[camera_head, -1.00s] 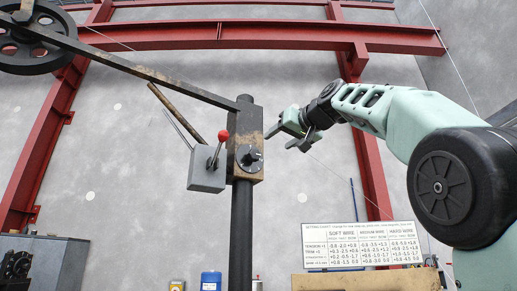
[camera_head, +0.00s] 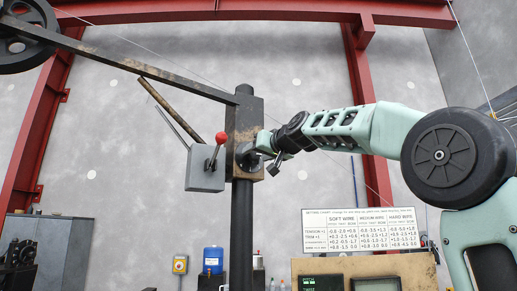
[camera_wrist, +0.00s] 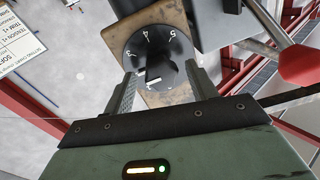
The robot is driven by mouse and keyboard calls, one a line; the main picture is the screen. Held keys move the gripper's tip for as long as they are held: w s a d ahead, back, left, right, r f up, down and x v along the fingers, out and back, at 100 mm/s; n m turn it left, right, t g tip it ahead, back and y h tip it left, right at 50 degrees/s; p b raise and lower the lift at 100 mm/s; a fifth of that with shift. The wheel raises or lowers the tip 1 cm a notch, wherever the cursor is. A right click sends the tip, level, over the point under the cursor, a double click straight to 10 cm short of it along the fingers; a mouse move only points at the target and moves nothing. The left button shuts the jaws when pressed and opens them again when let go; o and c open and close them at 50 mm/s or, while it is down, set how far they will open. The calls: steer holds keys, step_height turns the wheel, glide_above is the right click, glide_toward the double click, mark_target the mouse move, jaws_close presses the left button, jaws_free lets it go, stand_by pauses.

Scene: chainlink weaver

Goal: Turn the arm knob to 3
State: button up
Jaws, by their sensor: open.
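The arm knob (camera_wrist: 163,62) is a black round dial with white numerals on a worn brown block (camera_head: 243,112) near the top of a black post. In the wrist view its white pointer mark lies at the lower left of the dial; the numeral beside it is hard to read. A 4 shows at the top left of the dial. My gripper (camera_wrist: 160,74) is open, with one finger on each side of the knob's lower part. I cannot tell whether they touch it. In the head view my gripper (camera_head: 263,152) is at the block's right side and partly hides the knob (camera_head: 246,156).
A grey box (camera_head: 205,170) with a red-ball lever (camera_head: 221,138) is just left of the block. A long dark bar (camera_head: 150,70) runs from the post to the upper left. A settings chart (camera_head: 359,229) stands at lower right. Open air lies right of the post.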

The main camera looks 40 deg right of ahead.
steer(key=c, duration=1)
steer(key=shift+a+m, duration=0.1)
steer(key=shift+m, duration=0.2)
steer(key=m+b, duration=0.1)
steer(key=m, duration=0.2)
steer(key=shift+a+m, duration=0.1)
steer(key=shift+m, duration=0.2)
steer(key=shift+m+t, duration=0.3)
steer(key=shift+m, duration=2.1)
steer(key=shift+h, duration=0.4)
